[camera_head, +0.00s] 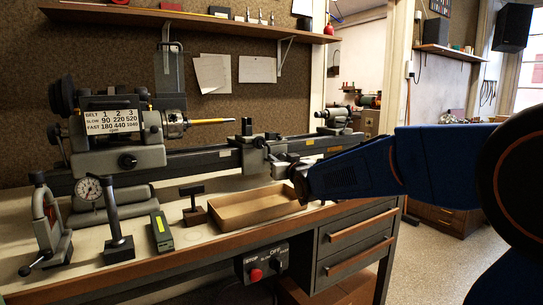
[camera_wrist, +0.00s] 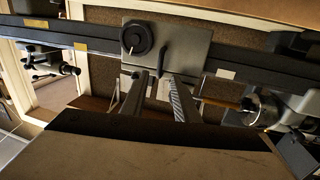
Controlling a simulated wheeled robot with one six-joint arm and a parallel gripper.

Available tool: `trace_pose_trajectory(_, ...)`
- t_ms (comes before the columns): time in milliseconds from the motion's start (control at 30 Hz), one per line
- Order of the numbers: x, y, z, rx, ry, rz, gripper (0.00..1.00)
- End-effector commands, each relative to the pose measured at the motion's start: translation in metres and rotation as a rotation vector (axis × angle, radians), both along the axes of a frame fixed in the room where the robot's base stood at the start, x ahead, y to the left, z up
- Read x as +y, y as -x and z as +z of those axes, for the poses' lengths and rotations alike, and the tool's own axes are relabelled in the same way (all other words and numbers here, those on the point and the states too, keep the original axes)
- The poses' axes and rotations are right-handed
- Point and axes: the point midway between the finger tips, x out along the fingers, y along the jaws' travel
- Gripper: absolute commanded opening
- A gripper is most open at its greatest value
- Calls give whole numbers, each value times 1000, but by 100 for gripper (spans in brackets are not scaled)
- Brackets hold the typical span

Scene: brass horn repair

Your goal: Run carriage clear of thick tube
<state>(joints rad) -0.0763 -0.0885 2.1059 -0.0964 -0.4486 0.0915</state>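The carriage (camera_head: 257,152) sits on the lathe bed, right of the chuck (camera_head: 174,124). A brass-coloured tube (camera_head: 207,121) sticks out of the chuck, pointing right toward the carriage; its tip ends short of the carriage in this view. In the wrist view the carriage (camera_wrist: 190,48) shows a dark round handwheel (camera_wrist: 137,40) and a thin dark lever (camera_wrist: 163,57). The tube (camera_wrist: 222,104) shows at the right there. My gripper (camera_head: 280,165) is at the carriage's front. In the wrist view its two fingers (camera_wrist: 160,76) are apart, with the lever near their tips; contact cannot be told.
The lathe bed (camera_head: 206,157) runs across the bench, with the tailstock (camera_head: 335,121) at the right end. A shallow wooden tray (camera_head: 257,208) lies below the carriage. A dial gauge stand (camera_head: 116,223) and other small tools stand at front left. A stop box (camera_head: 262,265) hangs on the bench front.

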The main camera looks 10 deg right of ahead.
Motion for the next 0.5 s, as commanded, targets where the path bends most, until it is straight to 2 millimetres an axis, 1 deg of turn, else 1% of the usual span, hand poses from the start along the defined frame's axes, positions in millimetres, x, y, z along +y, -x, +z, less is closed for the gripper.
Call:
trace_pose_trajectory(33, 1, -8, -1, 1, 0, 0, 28)
trace_pose_trajectory(200, 4, -35, -1, 1, 0, 0, 28)
trace_pose_trajectory(400, 7, -59, -1, 1, -1, 0, 28)
trace_pose_trajectory(500, 8, -66, 0, 0, -1, 0, 28)
